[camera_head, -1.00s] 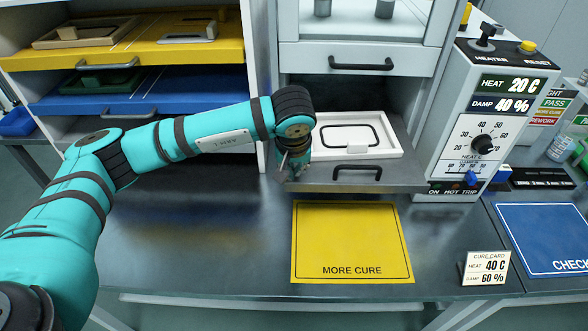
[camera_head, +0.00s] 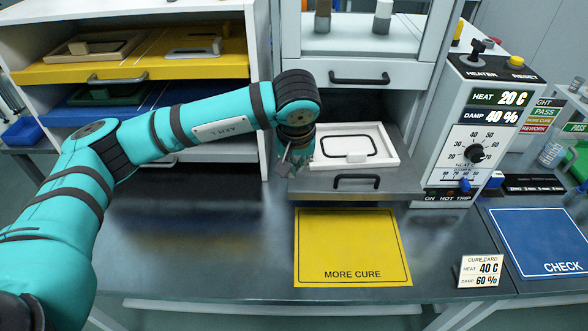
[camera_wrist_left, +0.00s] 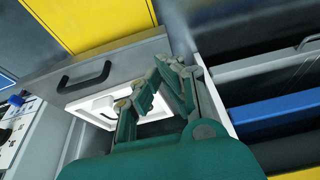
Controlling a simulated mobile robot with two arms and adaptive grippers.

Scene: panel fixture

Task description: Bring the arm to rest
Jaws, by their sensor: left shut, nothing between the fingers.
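My left arm reaches in from the left in the head view. Its teal forearm ends in a downward-bent wrist, with the left gripper (camera_head: 288,166) low beside the left front corner of an open drawer (camera_head: 400,180). In the left wrist view the gripper (camera_wrist_left: 163,80) has its green fingers shut, with nothing held. A white tray (camera_head: 398,160) with a black rectangular outline and a small white block lies in that drawer. The tray's edge also shows behind the fingers in the wrist view (camera_wrist_left: 88,108). My right gripper is not in view.
A yellow MORE CURE mat (camera_head: 350,245) lies on the grey bench (camera_head: 200,240). A blue CHECK mat (camera_head: 540,240) and a cure card (camera_head: 480,270) are at the right. The control box (camera_head: 480,125) reads 20 C and 40 %. A shelf unit (camera_head: 262,95) stands close left of the wrist.

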